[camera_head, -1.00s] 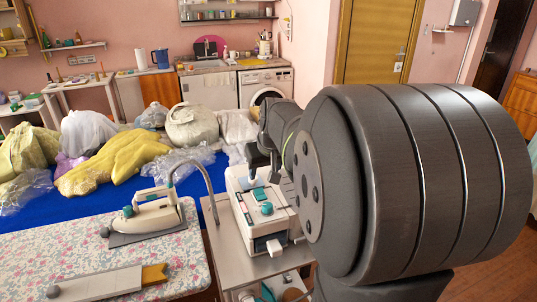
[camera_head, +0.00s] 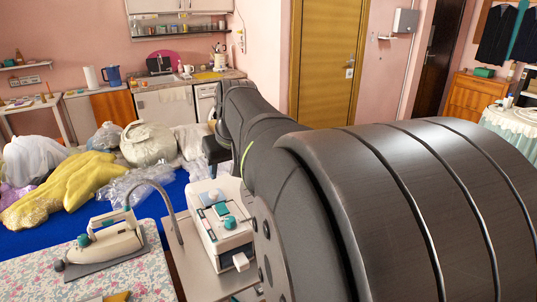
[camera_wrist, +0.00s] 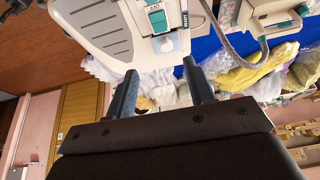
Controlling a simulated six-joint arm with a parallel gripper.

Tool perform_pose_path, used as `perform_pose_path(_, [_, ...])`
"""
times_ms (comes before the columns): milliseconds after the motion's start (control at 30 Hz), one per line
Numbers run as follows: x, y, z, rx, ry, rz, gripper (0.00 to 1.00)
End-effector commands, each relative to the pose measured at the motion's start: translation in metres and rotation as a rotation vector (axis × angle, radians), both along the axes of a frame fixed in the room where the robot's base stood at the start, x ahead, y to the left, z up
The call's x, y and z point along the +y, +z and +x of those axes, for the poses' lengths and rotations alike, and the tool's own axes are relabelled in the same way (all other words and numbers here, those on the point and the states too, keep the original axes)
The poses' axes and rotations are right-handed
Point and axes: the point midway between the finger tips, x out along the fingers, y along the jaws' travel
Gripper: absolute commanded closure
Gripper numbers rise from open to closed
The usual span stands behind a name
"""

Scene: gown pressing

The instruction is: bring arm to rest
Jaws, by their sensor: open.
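My gripper (camera_wrist: 160,72) is open in the wrist view, with its two dark fingers spread apart and no object between them. Beyond the fingers is the white steam unit (camera_wrist: 130,25) with teal buttons, at the top of that view. In the head view my dark arm fills the right foreground and reaches back past the steam unit (camera_head: 222,225). The gripper end shows there only as a small dark shape near the unit's far side, and its fingers cannot be made out.
An iron (camera_head: 108,240) rests on the floral ironing board (camera_head: 35,275) at the left. A yellow garment (camera_head: 62,188) and several bagged bundles lie on the blue surface (camera_head: 60,240) behind. A wooden door (camera_head: 328,60) stands at the back. Floor near the arm is mostly hidden.

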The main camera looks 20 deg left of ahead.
Motion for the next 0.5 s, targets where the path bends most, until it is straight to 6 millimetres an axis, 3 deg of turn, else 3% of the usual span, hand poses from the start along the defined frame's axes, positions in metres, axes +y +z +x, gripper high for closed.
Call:
perform_pose_path(233, [0.004,-0.014,0.004,0.003,0.000,-0.001,0.51])
perform_pose_path(500, [0.019,-0.061,0.019,0.005,0.000,-0.004,0.51])
